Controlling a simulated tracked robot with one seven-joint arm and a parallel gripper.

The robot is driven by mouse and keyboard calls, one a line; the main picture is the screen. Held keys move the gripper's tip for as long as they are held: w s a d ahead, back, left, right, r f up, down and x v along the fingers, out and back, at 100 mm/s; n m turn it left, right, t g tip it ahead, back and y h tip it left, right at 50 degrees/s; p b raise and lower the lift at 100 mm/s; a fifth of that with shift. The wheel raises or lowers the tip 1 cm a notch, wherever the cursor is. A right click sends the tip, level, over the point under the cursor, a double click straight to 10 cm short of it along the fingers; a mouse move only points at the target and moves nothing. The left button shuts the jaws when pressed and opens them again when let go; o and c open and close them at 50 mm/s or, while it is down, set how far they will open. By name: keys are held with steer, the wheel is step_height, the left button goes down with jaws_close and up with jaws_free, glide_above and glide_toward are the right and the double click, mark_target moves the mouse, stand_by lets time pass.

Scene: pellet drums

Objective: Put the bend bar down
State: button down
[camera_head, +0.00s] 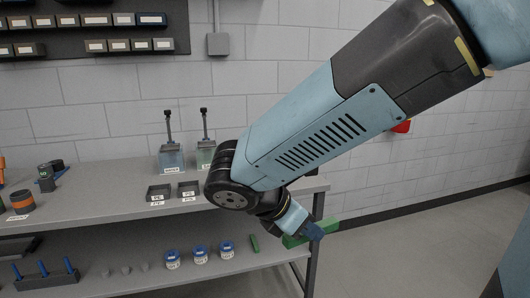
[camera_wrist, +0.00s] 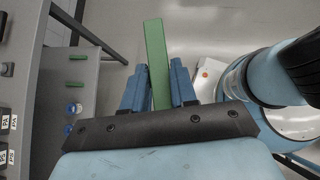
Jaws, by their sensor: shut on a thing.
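My gripper (camera_head: 313,231) has blue fingers and is shut on a green bar (camera_head: 294,240), most likely the bend bar, just off the right end of the shelf unit. In the wrist view my gripper (camera_wrist: 158,72) holds the bar (camera_wrist: 155,40) between its two fingers, with a long end sticking out beyond the tips. The part deep between the fingers is partly hidden. A smaller green bar (camera_head: 254,243) lies on the lower shelf (camera_head: 125,284). The wrist view shows two green pieces (camera_wrist: 77,57) there.
Several white-and-blue drums (camera_head: 199,254) stand on the lower shelf beside a dark rack (camera_head: 45,278) with blue pegs. The upper shelf (camera_head: 105,209) holds small dark trays (camera_head: 159,192) and clear containers (camera_head: 171,158). Open floor (camera_head: 425,240) lies to the right.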

steer(key=w+d+f+n+t+y, duration=0.1)
steer(key=w+d+f+n, duration=0.15)
steer(key=w, duration=1.15)
steer(key=w+d+f+n+t+y, duration=0.1)
steer(key=w+d+f+n+t, duration=0.15)
steer(key=w, duration=1.15)
steer(key=w+d+f+n+y, duration=0.3)
steer(key=w+d+f+n, duration=0.1)
steer(key=w+d+f, duration=0.5)
steer(key=shift+w+d+f+t, duration=0.4)
steer(key=shift+w+f, duration=0.35)
steer(key=shift+f, duration=0.6)
